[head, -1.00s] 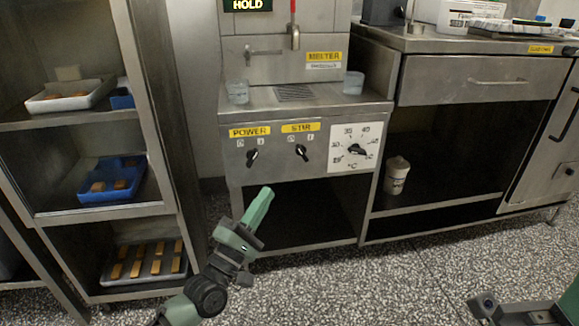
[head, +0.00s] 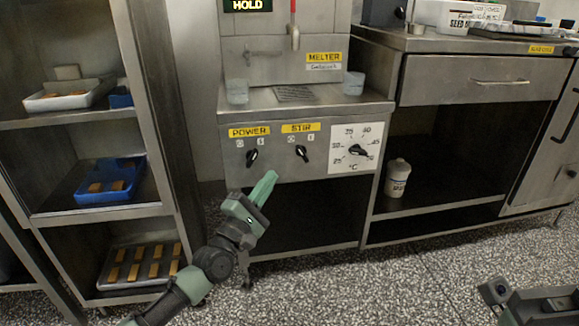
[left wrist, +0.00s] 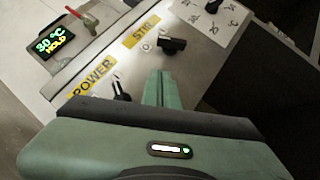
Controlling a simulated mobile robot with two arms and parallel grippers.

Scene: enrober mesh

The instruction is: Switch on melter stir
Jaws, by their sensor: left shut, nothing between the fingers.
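The melter (head: 280,105) is a steel unit with a front panel. Its black STIR knob (head: 302,152) sits under the yellow STIR label (head: 301,127), and its pointer tilts to the upper left. The POWER knob (head: 252,157) is to its left and the temperature dial (head: 357,150) to its right. My left gripper (head: 266,186) is shut and empty, below and in front of the panel, apart from the knobs. In the left wrist view the STIR knob (left wrist: 172,44) is just beyond the green fingers (left wrist: 162,88). My right arm shows at the lower right; its fingers are not visible.
A rack at left holds a white tray (head: 70,101), a blue tray (head: 110,198) and a lower tray of bars. Two cups stand on the melter's ledge. A steel bench (head: 470,80) stands at right, with a white container (head: 397,178) below. The floor ahead is open.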

